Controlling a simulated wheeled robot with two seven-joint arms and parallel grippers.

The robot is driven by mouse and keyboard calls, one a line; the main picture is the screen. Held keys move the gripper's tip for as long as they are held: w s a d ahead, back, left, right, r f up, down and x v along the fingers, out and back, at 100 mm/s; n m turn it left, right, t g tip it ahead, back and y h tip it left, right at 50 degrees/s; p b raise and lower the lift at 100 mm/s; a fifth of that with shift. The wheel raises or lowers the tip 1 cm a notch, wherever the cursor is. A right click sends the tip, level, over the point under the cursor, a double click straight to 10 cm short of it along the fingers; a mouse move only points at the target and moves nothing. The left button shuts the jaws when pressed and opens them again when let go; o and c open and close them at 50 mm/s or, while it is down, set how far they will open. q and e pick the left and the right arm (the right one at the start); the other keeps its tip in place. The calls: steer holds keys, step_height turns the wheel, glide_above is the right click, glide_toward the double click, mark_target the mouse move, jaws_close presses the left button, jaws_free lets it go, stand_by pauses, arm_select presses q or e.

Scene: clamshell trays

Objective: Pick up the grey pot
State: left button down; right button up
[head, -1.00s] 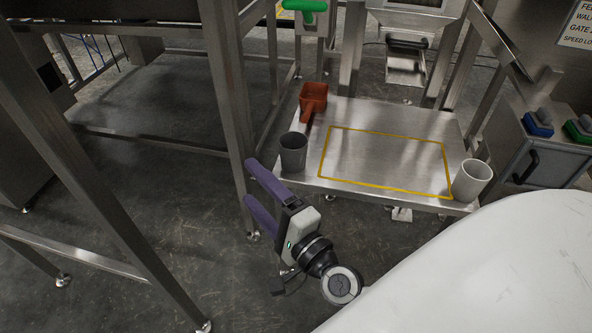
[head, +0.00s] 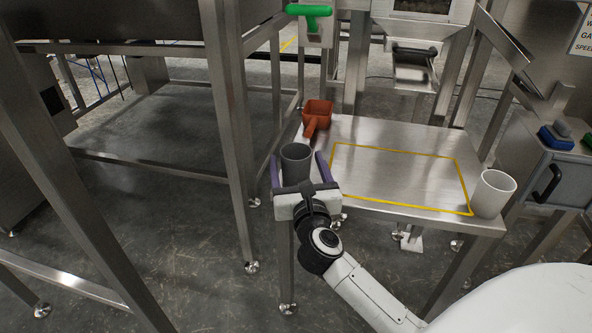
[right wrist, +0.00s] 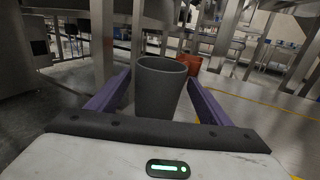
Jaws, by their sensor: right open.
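The dark grey pot (head: 296,163) stands upright at the near left corner of the steel table. My right gripper (head: 299,164) is open, with one purple finger on each side of the pot. In the right wrist view the pot (right wrist: 159,88) stands between the two fingers (right wrist: 160,92), and its empty inside shows at the rim. I cannot tell whether either finger touches it. My left gripper is not in view.
A white pot (head: 493,194) stands at the table's right corner. The steel table (head: 395,170) is bare inside its yellow outline. A metal post (head: 228,110) rises left of the table.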

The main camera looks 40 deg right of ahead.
mark_target(295, 156)
steer(key=b+x, duration=0.1)
steer(key=x, duration=0.3)
steer(key=shift+w+d+f, duration=0.1)
steer(key=shift+w, duration=0.15)
steer(key=shift+c, duration=0.5)
steer(key=c, duration=1)
